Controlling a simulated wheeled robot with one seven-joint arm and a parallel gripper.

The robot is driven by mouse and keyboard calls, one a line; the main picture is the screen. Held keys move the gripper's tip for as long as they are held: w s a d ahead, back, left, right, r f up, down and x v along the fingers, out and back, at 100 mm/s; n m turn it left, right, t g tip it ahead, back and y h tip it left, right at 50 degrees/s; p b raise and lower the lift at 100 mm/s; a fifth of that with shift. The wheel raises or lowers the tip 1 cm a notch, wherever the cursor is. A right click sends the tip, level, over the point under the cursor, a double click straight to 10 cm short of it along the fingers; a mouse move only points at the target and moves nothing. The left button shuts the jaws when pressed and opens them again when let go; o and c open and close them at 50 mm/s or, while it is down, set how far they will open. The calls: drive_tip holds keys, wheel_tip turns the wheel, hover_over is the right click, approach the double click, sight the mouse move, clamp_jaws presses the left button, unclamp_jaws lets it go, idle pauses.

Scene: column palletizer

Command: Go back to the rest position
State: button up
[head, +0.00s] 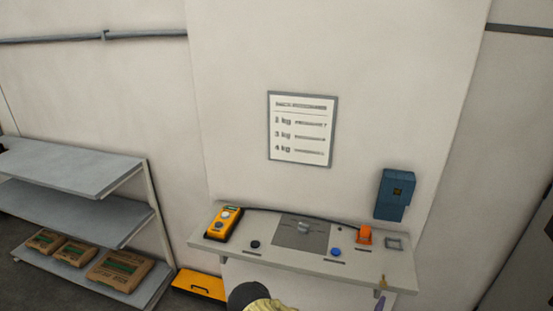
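I cannot make out my gripper or its fingers in the head view. At the bottom edge, a dark rounded shape and a pale yellow shape are cut off by the frame. I cannot tell whether they are part of my arm. The task names no other object.
A wall shelf (375,268) holds a yellow handheld device (223,223), a grey plate (300,233), an orange item (364,235) and small knobs. A blue box (393,193) and a sign (300,129) hang above. Grey racks (75,170) with cartons (120,269) stand left; a yellow case (199,284) sits low.

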drive_tip(key=s+f+m+g, duration=0.35)
drive_tip(key=m+g, duration=0.35)
drive_tip(key=m, duration=0.6)
drive_tip(key=a+m+g+y, duration=0.35)
drive_tip(key=a+m, duration=0.25)
drive_tip(key=a, duration=0.2)
drive_tip(key=s+a+r+m+y, duration=0.2)
drive_tip(key=s+a+r+m, duration=0.1)
drive_tip(key=r, duration=0.6)
drive_tip(key=s+a+r+m+y, duration=0.3)
drive_tip(key=a+r, duration=0.2)
drive_tip(key=r, duration=0.4)
drive_tip(key=shift+s+a+r+g+b, duration=0.15)
drive_tip(key=shift+r+g+b, duration=0.1)
drive_tip(key=shift+g+b, duration=0.2)
